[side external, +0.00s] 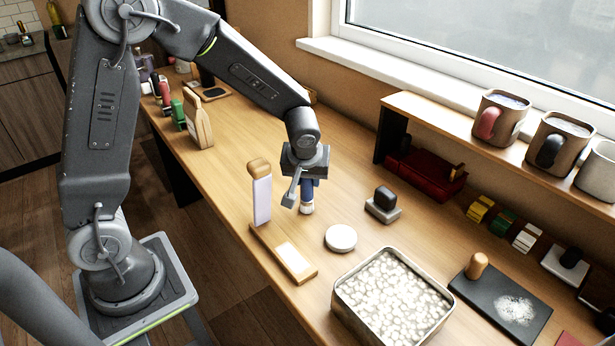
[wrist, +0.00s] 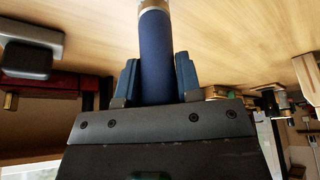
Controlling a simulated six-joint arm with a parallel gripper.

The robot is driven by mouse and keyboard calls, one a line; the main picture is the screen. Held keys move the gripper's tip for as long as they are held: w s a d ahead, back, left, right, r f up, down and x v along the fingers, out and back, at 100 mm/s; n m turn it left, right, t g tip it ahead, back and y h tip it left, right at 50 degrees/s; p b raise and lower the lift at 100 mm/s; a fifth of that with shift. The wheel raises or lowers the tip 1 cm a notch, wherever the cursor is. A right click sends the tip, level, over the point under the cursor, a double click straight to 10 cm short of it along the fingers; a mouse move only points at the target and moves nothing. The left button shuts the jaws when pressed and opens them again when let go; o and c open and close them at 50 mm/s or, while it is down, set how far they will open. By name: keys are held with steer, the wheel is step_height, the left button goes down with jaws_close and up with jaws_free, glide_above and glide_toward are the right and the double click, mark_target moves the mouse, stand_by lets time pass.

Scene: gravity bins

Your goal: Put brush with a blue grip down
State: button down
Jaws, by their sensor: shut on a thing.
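The brush with a blue grip (wrist: 155,50) is upright between my two fingers in the wrist view, with a metal-coloured band at the picture's top edge. In the side external view, the brush (side external: 307,205) points downward below my gripper (side external: 302,187), its pale lower end close to the tabletop (side external: 345,205). I cannot tell whether it touches the wood. My gripper (wrist: 157,78) is shut on the blue grip. The fingers hide part of the grip in the side view.
A wooden stand (side external: 285,252) and a white round disc (side external: 341,238) are close by. A dark block on a grey base (side external: 383,205) stands to the right. A metal tin (side external: 341,306) of pale pieces is in front. Bare wood lies behind the brush.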

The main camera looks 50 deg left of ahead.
steer(key=shift+f, duration=0.2)
steer(key=c, duration=0.8)
jaws_free()
steer(key=v, duration=1.1)
steer(key=shift+s+d+r+m+t+h, duration=0.45)
steer(key=shift+s+r+m, duration=0.85)
steer(key=shift+s, duration=1.55)
steer(key=shift+s+d+r+m+t+h, duration=0.3)
steer(key=shift+s+r+m+h, duration=0.45)
steer(key=shift+s+m, duration=1.55)
steer(key=shift+s+d+r+m+t+h, duration=0.35)
steer(key=shift+s+r+m, duration=0.7)
steer(key=shift+s, duration=2.4)
steer(key=shift+a+r, duration=0.15)
